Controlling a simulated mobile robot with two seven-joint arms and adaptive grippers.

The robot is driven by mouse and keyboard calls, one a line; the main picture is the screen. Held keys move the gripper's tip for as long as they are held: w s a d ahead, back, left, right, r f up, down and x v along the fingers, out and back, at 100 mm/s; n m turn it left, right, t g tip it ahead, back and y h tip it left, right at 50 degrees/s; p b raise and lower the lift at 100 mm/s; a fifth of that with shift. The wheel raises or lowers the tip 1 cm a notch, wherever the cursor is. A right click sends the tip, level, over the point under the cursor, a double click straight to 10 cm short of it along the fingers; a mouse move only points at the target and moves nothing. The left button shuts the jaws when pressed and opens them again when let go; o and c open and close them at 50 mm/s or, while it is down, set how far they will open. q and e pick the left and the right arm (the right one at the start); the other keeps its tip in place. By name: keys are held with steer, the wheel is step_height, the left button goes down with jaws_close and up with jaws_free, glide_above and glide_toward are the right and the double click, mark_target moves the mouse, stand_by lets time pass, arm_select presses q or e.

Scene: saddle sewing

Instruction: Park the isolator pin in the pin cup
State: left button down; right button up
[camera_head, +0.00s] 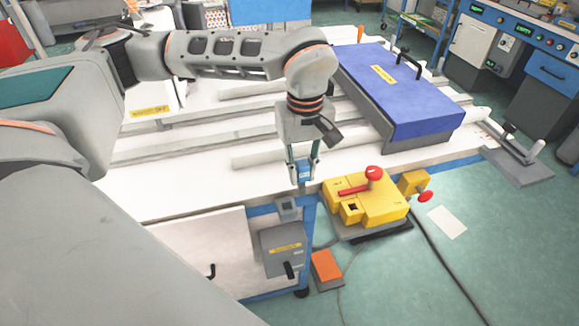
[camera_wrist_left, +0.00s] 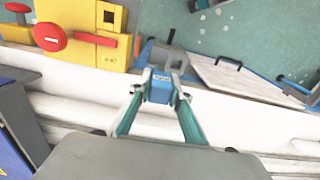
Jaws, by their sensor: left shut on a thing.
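My left gripper (camera_head: 303,172) is shut on a small blue block (camera_head: 304,175), which I take to be the head of the isolator pin. The block also shows between the fingertips in the left wrist view (camera_wrist_left: 160,88). No shaft below it can be made out. A small grey holder (camera_head: 288,208) with a square opening, seemingly the pin cup, sits on the table's front side. It appears just beyond the held block in the left wrist view (camera_wrist_left: 166,57). The block looks apart from the holder and above it. My right gripper is in neither view.
A yellow box (camera_head: 368,203) with a red knob, red lever and square socket stands right of the gripper. A grey switch box (camera_head: 283,250) hangs below the holder. A blue cover (camera_head: 400,85) lies on the white table. An orange pedal (camera_head: 326,266) is on the floor.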

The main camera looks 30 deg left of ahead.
arm_select(q)
steer(key=n, duration=0.4)
steer(key=shift+s+a+r, duration=0.2)
steer(key=n, duration=0.4)
steer(key=shift+s+a+r+n, duration=0.1)
steer(key=shift+s+r+n, duration=0.1)
steer(key=shift+n, duration=0.1)
steer(key=n, duration=0.4)
steer(key=shift+s+a+r+b, duration=0.1)
steer(key=shift+s+b, duration=0.05)
steer(key=shift+b, duration=0.15)
steer(key=n, duration=0.7)
steer(key=s+r+n, duration=0.1)
steer(key=n, duration=0.7)
steer(key=s+a+n+b, duration=0.1)
steer(key=n, duration=0.7)
steer(key=shift+r, duration=0.3)
steer(key=shift+a, duration=0.1)
